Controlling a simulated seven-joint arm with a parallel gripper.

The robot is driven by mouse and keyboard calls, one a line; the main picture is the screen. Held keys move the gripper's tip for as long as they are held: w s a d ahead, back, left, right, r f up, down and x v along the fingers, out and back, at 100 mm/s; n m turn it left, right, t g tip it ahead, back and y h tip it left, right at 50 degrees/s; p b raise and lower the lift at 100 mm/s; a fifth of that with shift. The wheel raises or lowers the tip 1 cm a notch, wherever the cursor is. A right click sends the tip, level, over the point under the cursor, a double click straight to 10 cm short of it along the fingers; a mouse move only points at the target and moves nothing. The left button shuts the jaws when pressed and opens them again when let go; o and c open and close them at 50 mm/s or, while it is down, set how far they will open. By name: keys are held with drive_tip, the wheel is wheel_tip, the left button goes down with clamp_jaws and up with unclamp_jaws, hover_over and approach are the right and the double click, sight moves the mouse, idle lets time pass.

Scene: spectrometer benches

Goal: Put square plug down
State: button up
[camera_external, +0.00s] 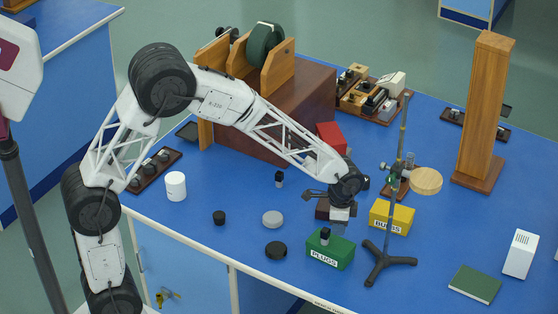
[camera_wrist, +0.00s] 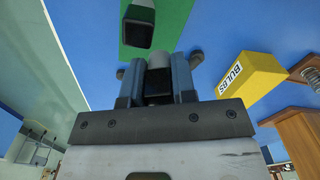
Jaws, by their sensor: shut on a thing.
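My gripper (camera_wrist: 158,85) is shut on a small grey and black piece, which I take as the square plug (camera_wrist: 159,62). Its shape is mostly hidden between the fingers. In the external view, my gripper (camera_external: 339,226) points down just behind and right of the green PLUGS box (camera_external: 340,257); the held piece cannot be made out there. Another plug, black with a grey end (camera_external: 325,236), stands upright on the box. In the wrist view, this plug (camera_wrist: 138,25) shows against the green box (camera_wrist: 176,22), ahead of the fingers and apart from them.
The yellow BULBS box (camera_external: 397,219) stands right of my gripper, close to a tripod stand (camera_external: 388,262) with a wooden disc. Black and grey discs (camera_external: 273,219) and a small black plug (camera_external: 279,179) lie to the left. Blue bench between the green box and the discs is clear.

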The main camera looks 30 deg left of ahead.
drive_tip(key=shift+f, duration=0.1)
drive_tip(key=shift+f, duration=1.75)
drive_tip(key=shift+f, duration=0.1)
drive_tip(key=o, duration=0.9)
drive_tip(key=shift+o, duration=0.2)
wheel_tip(320, 180, up, 12)
drive_tip(key=shift+r, duration=0.15)
